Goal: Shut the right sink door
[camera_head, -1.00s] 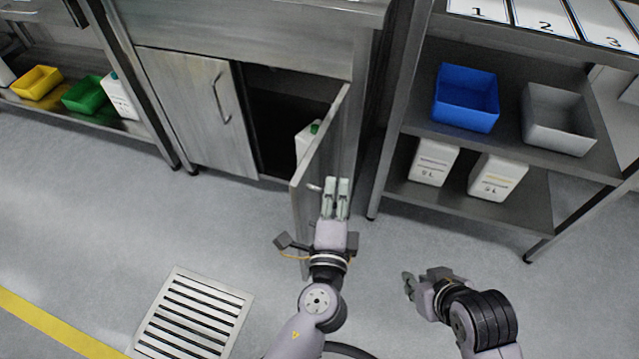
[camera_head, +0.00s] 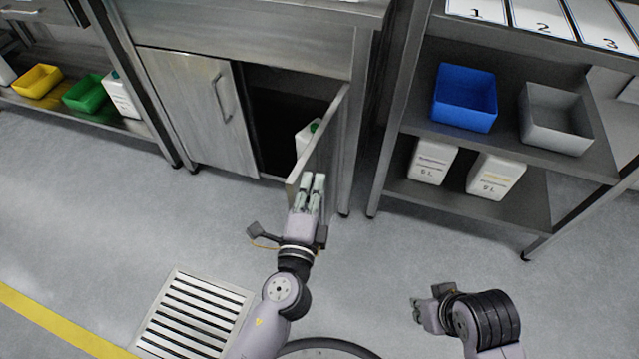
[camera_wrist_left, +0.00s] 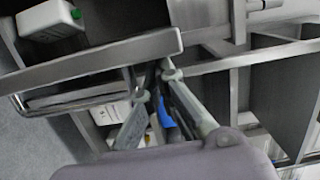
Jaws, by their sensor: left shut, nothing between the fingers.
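The right sink door (camera_head: 322,150) stands open, swung out from the steel sink cabinet, with its hinged side at the right. Its top edge (camera_wrist_left: 110,60) crosses the left wrist view, with its bar handle (camera_wrist_left: 70,101) below. My left gripper (camera_head: 309,184) is shut and empty. It is on the outer, handle side of the door, near the free edge, and hides the handle in the head view. I cannot tell whether it touches the door. My right gripper (camera_head: 417,309) hangs over the floor at the lower right, away from the door; its jaws are unclear.
The left sink door (camera_head: 203,115) is closed. A white bottle with a green cap (camera_head: 304,138) stands inside the cabinet opening. To the right, a shelf rack (camera_head: 470,203) holds blue and grey bins and white canisters. The floor before the cabinet is clear, with a drain grate (camera_head: 193,318).

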